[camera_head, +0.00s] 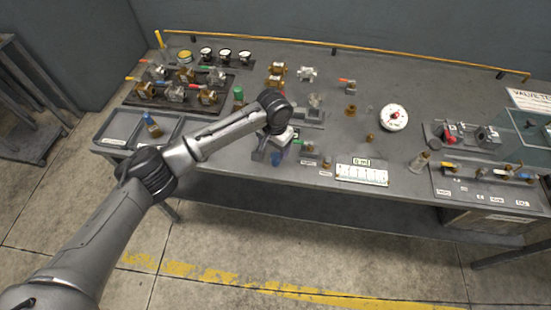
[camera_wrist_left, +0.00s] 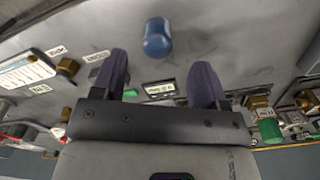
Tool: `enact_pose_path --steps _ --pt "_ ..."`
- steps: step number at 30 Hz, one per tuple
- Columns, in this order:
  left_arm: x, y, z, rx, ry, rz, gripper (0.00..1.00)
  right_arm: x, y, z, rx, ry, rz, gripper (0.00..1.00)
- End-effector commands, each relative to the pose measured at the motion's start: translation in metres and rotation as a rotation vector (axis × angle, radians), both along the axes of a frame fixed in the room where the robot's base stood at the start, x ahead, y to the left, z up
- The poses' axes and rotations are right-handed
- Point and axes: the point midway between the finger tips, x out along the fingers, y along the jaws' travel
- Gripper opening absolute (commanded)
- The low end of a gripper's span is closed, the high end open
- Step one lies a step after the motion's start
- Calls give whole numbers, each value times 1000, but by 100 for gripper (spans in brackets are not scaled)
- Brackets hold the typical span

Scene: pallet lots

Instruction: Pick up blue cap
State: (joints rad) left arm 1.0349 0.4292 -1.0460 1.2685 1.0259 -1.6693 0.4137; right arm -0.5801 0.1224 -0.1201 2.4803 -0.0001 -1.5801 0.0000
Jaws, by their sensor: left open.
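The blue cap (camera_wrist_left: 158,38) sits on the grey bench top in the left wrist view, rounded and centred just ahead of the fingers. In the head view the blue cap (camera_head: 277,159) shows near the front edge of the bench, beside the gripper and partly hidden by it. My left gripper (camera_head: 268,152) is low over the bench there. In the wrist view the left gripper (camera_wrist_left: 158,78) has its two dark fingers apart with nothing held between them. My right gripper is in neither view.
A grey compartment tray (camera_head: 117,127) holding a blue-topped item (camera_head: 151,125) lies left. Small fittings stand just right of the gripper, with a white labelled strip (camera_head: 361,175) further right. A round white gauge (camera_head: 393,117) lies behind. A valve rack (camera_head: 130,103) stands at back left.

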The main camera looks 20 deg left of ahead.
Motion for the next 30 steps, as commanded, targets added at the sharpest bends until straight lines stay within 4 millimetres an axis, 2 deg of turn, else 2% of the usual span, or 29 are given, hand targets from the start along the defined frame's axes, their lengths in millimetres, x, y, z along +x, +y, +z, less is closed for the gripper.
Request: enact_pose_path --steps 8,20,27,30 --pt "0 -1 -11 0 0 -1 67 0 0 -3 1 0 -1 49" --pt "1 -2 -56 2 -1 -1 67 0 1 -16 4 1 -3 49" --pt "1 -3 -57 0 -2 -2 67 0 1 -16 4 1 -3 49" --pt "1 -3 -57 0 -2 -2 58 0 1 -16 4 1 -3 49"
